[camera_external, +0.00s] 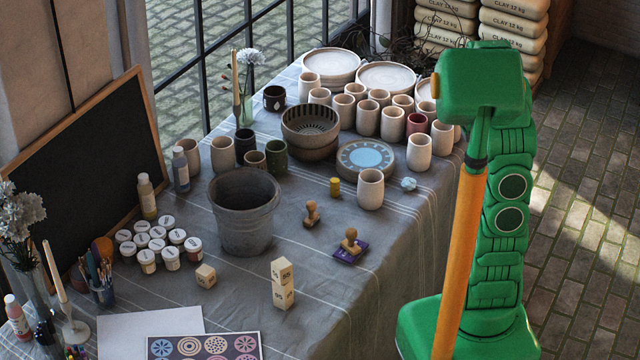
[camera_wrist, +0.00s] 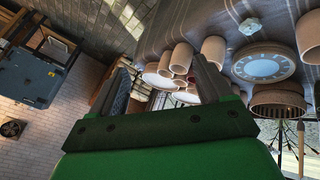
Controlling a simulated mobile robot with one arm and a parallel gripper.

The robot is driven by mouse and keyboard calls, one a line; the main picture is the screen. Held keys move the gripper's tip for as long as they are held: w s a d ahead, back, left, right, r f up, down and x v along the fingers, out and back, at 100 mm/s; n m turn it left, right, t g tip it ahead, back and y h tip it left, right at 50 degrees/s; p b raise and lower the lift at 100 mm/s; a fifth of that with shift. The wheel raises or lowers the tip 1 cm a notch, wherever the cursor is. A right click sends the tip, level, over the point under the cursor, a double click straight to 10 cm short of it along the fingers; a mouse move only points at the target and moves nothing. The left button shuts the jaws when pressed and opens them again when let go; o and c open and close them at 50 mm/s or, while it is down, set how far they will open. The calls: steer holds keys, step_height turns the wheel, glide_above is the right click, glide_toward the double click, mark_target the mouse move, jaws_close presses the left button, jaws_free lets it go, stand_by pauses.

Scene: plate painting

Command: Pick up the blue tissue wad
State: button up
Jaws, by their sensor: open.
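The blue tissue wad (camera_external: 408,184) is a small, pale blue crumpled lump on the tablecloth. It lies just right of a beige cup (camera_external: 370,190), near the table's right edge. It also shows in the wrist view (camera_wrist: 250,26) as a pale lump at the upper right, beyond the fingers and off to one side. My gripper (camera_wrist: 160,62) has its two dark fingers spread wide with nothing between them. It is apart from the wad. In the external view my green arm stands right of the table, and I cannot make out the fingers there.
A beige cup (camera_external: 419,152) stands behind the wad, with several more cups further back. A round plate with a pale blue centre (camera_external: 366,158) lies to the left. Two wooden stamps (camera_external: 312,213) are nearer the front. The cloth right of the wad is mostly clear.

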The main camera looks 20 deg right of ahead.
mark_target(411, 180)
steer(key=w+f+n+t+y, duration=0.3)
steer(key=w+f+n+y, duration=0.15)
steer(key=w+f, duration=0.85)
steer(key=a+f+n+y, duration=0.1)
steer(key=a+f+y, duration=0.1)
steer(key=f+y, duration=0.1)
steer(key=a+f+n+y, duration=0.1)
steer(key=a+f+y, duration=0.2)
steer(key=f, duration=0.1)
steer(key=a+f+n+y, duration=0.1)
steer(key=a+f+y, duration=0.2)
steer(key=f, duration=0.1)
steer(key=shift+s+n, duration=0.2)
steer(key=shift+n, duration=0.05)
steer(key=shift+s+a+f+y, duration=0.25)
steer(key=shift+s+a+y, duration=0.15)
steer(key=shift+a+y, duration=0.05)
steer(key=shift+a+f, duration=0.15)
steer(key=shift+a, duration=0.15)
steer(key=shift+x, duration=1.15)
steer(key=shift+w+a+f, duration=0.15)
steer(key=shift+w+a, duration=0.15)
steer(key=shift+a, duration=0.35)
steer(key=shift+w+a+f, duration=0.2)
steer(key=shift+w+a, duration=0.1)
steer(key=shift+a, duration=0.35)
steer(key=shift+x, duration=1.15)
